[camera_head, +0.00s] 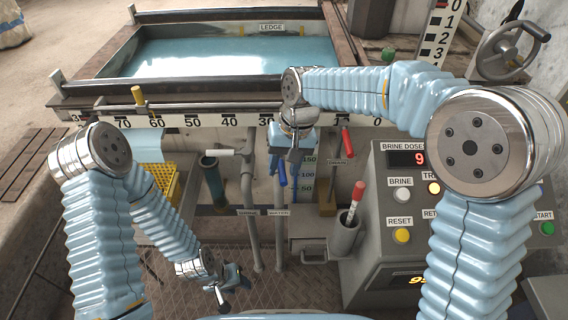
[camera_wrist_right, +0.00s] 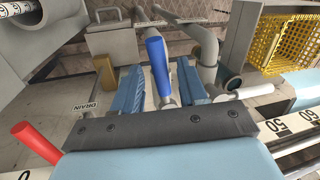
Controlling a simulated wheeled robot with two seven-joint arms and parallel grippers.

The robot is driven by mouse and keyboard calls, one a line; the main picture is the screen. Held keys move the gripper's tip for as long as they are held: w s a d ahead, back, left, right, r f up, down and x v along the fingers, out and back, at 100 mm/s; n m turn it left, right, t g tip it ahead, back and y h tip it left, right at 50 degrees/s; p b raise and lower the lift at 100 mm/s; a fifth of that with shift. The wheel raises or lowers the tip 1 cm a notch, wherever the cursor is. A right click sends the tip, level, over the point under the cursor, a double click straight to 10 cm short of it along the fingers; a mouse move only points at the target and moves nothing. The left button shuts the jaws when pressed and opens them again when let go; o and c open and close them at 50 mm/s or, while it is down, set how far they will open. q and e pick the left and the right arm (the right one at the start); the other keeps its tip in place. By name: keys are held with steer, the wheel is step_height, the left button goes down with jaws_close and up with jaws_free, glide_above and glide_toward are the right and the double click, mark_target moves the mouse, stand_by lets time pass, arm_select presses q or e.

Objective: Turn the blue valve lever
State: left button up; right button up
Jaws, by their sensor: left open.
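The blue valve lever (camera_head: 282,173) hangs in front of the tank, below the scale strip. It also shows in the right wrist view (camera_wrist_right: 157,62), between the two fingers of my right gripper (camera_head: 291,155), with a gap visible on each side. The right gripper is open around the lever and comes down from above; its fingers partly hide the valve in the head view. My left gripper (camera_head: 226,295) is open and empty, low over the floor plate at the bottom left of centre.
A red lever (camera_head: 346,142) labelled DRAIN hangs to the right and a white lever (camera_head: 222,152) to the left. Grey pipes (camera_head: 250,215) run below. A control panel (camera_head: 380,215) and a cup with a red-handled tool (camera_head: 346,232) stand at right. A yellow basket (camera_head: 165,178) is at left.

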jaws_close()
